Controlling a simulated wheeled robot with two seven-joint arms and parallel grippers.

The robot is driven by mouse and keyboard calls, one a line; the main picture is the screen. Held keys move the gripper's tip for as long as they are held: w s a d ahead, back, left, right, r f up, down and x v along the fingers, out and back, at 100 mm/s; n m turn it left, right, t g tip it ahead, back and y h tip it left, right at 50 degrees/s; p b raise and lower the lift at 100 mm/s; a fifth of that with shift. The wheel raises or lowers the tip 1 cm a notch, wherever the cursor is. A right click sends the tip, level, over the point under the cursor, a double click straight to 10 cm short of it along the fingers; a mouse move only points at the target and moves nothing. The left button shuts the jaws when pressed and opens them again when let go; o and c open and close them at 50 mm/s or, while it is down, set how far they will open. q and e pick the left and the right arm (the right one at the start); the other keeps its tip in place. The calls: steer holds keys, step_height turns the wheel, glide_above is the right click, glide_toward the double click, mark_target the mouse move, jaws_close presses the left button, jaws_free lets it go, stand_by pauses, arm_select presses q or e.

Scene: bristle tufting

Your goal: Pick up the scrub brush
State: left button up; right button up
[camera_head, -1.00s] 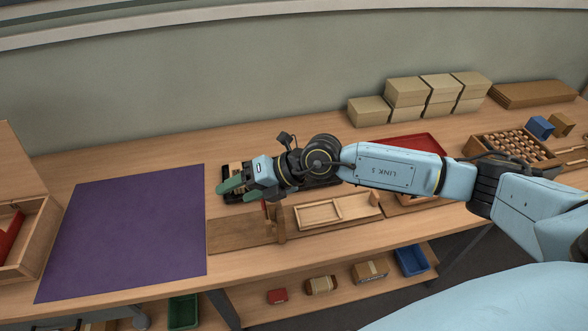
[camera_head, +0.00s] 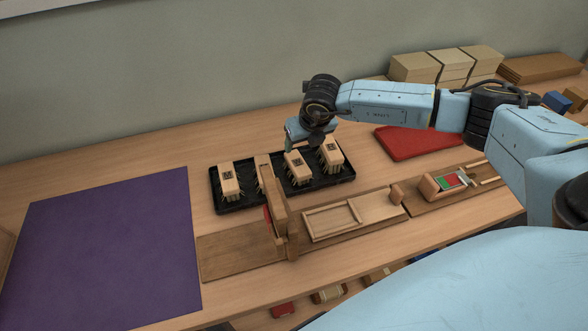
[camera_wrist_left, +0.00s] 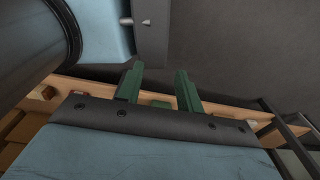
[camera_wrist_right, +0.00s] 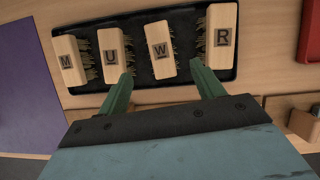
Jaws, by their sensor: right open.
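Several wooden-backed brushes with pale bristles lie in a black tray (camera_head: 236,205). Which one is the scrub brush I cannot tell. My right gripper (camera_wrist_right: 162,71) is open and empty, its green fingertips apart at the near side of the W brush. In the head view its wrist hangs above the tray's right part and its fingertips are hard to see. My left gripper (camera_wrist_left: 160,70) shows only in the left wrist view, its fingers apart with nothing between the tips.
An upright wooden piece (camera_head: 276,210) stands in front of the tray and partly hides one brush. A wooden fixture (camera_head: 345,217) runs along the table front. Cardboard boxes (camera_head: 450,65) stand at the back.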

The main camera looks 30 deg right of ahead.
steer(key=b, duration=0.5)
glide_above(298, 161)
steer(key=s, duration=0.2)
steer(key=f, duration=0.5)
steer(key=shift+s+a+f, duration=0.1)
steer(key=shift+a+f, duration=0.2)
steer(key=shift+w+f+b, duration=0.25)
steer(key=shift+f+b, duration=0.2)
steer(key=shift+f, duration=0.15)
steer(key=shift+w+f, duration=0.15)
steer(key=shift+f, duration=0.1)
steer(key=b+x, duration=0.4)
steer(key=shift+f+b, duration=0.3)
steer(key=shift+f, duration=0.05)
steer(key=shift+d+f, duration=0.15)
steer(key=shift+d, duration=0.15)
arm_select(q)
steer(key=a+f, duration=0.4)
steer(key=f, duration=0.6)
steer(key=shift+a+f+y, duration=0.2)
steer(key=shift+f+y, duration=0.1)
steer(key=shift+f, duration=0.1)
steer(key=shift+f+b, duration=0.1)
steer(key=shift+b, duration=0.35)
arm_select(e)
steer(key=shift+f, duration=0.45)
arm_select(q)
steer(key=shift+m, duration=0.3)
